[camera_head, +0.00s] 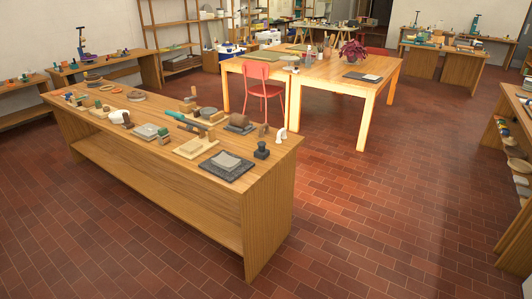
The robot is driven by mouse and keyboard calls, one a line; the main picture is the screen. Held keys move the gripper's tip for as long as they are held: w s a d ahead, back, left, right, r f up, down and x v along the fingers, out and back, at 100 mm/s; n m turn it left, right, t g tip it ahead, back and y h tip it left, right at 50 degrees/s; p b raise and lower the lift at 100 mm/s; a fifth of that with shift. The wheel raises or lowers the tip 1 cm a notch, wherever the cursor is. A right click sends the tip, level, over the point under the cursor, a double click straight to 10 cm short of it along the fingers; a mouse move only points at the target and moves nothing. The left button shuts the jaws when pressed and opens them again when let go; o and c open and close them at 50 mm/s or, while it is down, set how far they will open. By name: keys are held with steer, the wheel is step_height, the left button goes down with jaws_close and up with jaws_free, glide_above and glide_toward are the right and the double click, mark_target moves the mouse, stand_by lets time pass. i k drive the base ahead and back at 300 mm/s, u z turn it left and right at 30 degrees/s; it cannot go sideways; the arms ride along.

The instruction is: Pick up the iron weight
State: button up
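A small dark weight-like object (262,151) with a knob on top stands upright near the right end of the long wooden bench (270,168). It looks like the iron weight, though it is small in the picture. A dark flat slab with a lighter grey piece on it (227,161) lies to its left. A small white upright piece (281,135) and a brown upright piece (263,130) stand just behind it. My gripper is not in view.
The bench top holds many small items, including a teal bar (187,119). Brick-floor space is open in front and to the right. A red chair (262,86) and a light table (385,80) stand behind. Another bench (520,150) is at the right edge.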

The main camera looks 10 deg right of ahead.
mark_target(262, 153)
steer(key=u, duration=0.1)
steer(key=i, duration=0.95)
steer(key=z, duration=0.1)
